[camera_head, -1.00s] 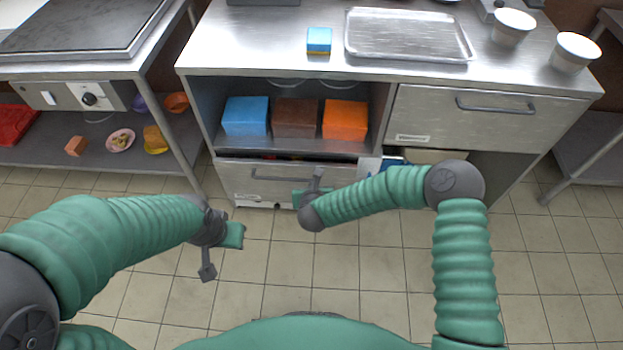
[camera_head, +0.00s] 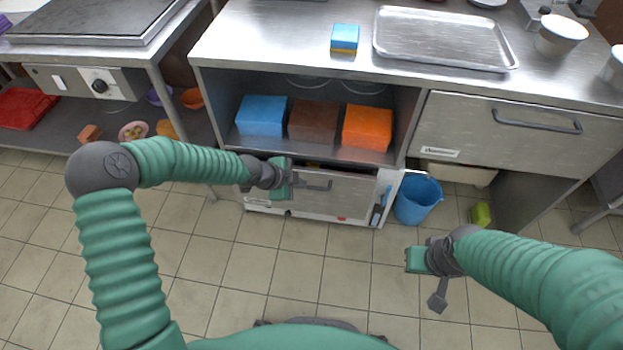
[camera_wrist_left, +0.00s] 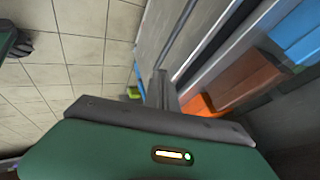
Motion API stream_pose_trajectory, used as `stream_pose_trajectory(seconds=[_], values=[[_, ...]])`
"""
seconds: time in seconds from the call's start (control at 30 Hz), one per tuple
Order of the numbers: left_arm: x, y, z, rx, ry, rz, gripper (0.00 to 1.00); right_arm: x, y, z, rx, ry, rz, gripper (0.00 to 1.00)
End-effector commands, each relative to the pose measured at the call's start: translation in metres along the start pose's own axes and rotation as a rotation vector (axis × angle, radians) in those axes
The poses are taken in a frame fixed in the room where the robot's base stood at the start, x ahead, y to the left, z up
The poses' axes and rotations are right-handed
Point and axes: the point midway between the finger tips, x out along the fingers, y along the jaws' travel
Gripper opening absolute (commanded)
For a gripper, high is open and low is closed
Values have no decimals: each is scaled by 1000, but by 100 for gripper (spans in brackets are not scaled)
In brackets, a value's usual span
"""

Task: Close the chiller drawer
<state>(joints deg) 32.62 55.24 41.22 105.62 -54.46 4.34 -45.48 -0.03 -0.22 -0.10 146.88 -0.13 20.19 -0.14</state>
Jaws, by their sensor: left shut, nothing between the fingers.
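The chiller drawer (camera_head: 345,197) is the low metal front with a bar handle under the open shelf. A narrow dark gap shows above its top edge, so it stands slightly open. My left gripper (camera_head: 290,178) is at the left part of the drawer front, beside the handle (camera_head: 318,186), shut with nothing in it. It hides part of the front, and I cannot tell if it touches. The left wrist view shows its grey finger (camera_wrist_left: 160,90) close to the metal front. My right gripper (camera_head: 425,262) is over the floor, away from the drawer; its jaws are unclear.
Blue, brown and orange boxes (camera_head: 367,127) stand on the shelf above. A blue bucket (camera_head: 417,198) and a yellow-green block (camera_head: 481,214) are on the floor to the right. A closed upper drawer (camera_head: 515,135) is at the right. The floor in front is clear.

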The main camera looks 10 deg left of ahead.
Motion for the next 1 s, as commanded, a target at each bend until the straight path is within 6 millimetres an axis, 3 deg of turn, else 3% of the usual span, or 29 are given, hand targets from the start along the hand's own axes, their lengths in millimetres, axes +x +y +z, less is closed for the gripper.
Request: stream_pose_trajectory(seconds=[0.03, 0.3, 0.53, 1.0], values=[[18, 4, 3, 0, 1, 2, 0, 14, 0, 3, 1, 0, 0, 0], [74, 1, 3, -3, 0, -1, 0, 45, 0, 9, 2, 1, -1, 0], [83, -30, 2, -4, -2, -2, 0, 54, -1, 11, 3, 2, -1, 0], [85, -33, -3, 0, -3, 2, 0, 54, -1, 11, 3, 2, -1, 0]])
